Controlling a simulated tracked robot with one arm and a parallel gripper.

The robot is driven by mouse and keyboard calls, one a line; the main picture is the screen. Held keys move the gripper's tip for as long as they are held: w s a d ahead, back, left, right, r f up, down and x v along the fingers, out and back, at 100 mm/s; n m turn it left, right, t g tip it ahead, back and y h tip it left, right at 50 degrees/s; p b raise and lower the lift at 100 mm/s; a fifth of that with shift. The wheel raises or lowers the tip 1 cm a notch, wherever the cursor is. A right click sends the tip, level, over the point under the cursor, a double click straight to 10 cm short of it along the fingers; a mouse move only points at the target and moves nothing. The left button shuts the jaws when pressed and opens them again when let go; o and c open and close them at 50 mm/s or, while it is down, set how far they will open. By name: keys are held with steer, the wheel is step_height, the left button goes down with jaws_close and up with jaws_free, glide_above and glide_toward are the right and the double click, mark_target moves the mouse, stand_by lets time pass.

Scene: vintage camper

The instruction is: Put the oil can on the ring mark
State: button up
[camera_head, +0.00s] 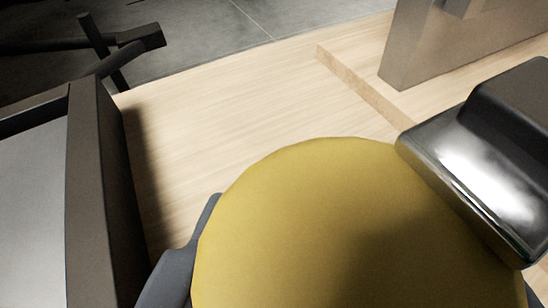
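A large smooth yellow rounded body, which looks like the oil can (310,220), fills the bottom middle of the view, very close to the camera. My gripper (370,250) has a dark grey finger along its left side and a sliver of the other finger at the lower right edge. The fingers appear to be closed around the yellow body. A shiny metal piece with a black top (470,165) overlaps its right side; I cannot tell whether it belongs to the can. The ring mark is not seen. The can's underside is hidden.
A pale wooden surface (220,120) lies beyond, with a raised wooden edge (360,85) to the right. A brownish-grey metal block (435,40) stands at the upper right. A dark-framed box (95,190) is close on the left. Black bars (110,50) and grey tiled floor (210,35) show behind.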

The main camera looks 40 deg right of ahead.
steer(key=shift+w+d, duration=0.5)
steer(key=shift+w, duration=0.4)
step_height(320, 180, down, 4)
steer(key=b, duration=0.2)
steer(key=shift+r+b, duration=0.15)
steer(key=shift+b, duration=0.15)
steer(key=o, duration=1)
